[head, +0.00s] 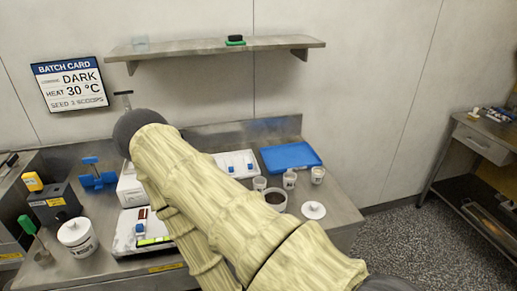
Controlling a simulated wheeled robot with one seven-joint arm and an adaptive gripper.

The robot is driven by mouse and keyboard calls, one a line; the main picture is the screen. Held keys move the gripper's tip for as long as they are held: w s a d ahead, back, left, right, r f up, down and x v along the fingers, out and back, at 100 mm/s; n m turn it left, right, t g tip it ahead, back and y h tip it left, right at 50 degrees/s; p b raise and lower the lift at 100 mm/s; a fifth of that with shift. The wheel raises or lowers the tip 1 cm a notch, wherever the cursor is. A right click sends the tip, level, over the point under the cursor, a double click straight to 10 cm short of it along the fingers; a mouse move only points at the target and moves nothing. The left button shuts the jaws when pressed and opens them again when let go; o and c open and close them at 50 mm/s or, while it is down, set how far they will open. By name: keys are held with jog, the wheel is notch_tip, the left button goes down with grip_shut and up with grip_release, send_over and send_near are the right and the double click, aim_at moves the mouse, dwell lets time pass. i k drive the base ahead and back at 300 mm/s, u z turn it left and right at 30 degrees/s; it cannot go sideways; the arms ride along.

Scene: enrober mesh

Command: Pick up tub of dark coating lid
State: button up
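An open white tub (287,206) with dark brown content stands at the right part of the steel bench. A round white lid with a knob (313,210) lies on the bench just right of it, apart from the tub. Another white tub with its lid on (77,237) stands at the bench's left front; its label is too small to read. My arm crosses the middle of the view and bends at a dark joint at upper left. My gripper does not show, so its hold cannot be seen.
Small cups (289,180) stand behind the open tub, near a blue tray (290,157). My arm hides much of the bench (338,203). A blue-handled device (97,178) and a dark box with a yellow part (52,203) stand left. A shelf (200,47) overhangs the back.

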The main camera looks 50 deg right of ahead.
aim_at(312, 210)
jog(key=u, duration=0.05)
jog(key=i, duration=0.15)
jog(key=z, duration=1.1)
